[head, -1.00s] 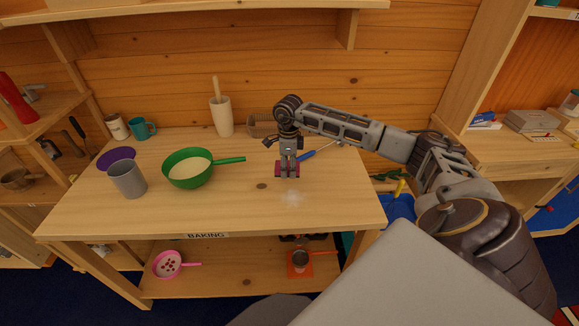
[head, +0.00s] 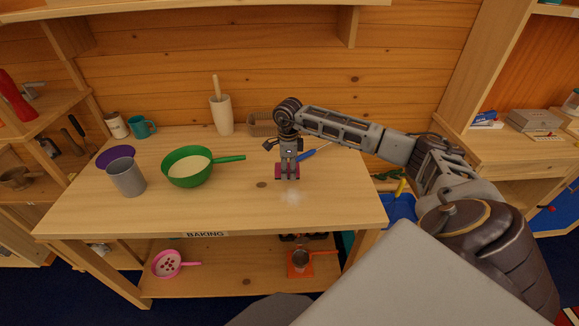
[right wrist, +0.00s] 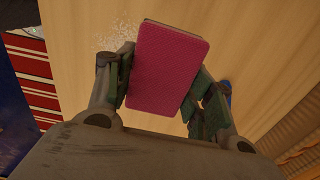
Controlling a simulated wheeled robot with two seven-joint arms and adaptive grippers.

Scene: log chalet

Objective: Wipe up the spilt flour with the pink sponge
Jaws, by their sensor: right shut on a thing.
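The pink sponge (head: 280,172) is held between the fingers of my right gripper (head: 289,174), at the middle right of the table (head: 230,212). In the right wrist view the sponge (right wrist: 168,68) fills the space between the two fingers (right wrist: 160,85). The spilt flour (head: 292,196) is a faint white patch just in front of the sponge on the wood. In the right wrist view the flour (right wrist: 118,36) shows as white specks beside the sponge. I cannot tell whether the sponge touches the table. My left gripper is not in view.
A mortar with pestle (head: 221,116) and a wire basket (head: 264,124) are at the back. A blue-handled tool (head: 308,155) lies just right of the gripper.

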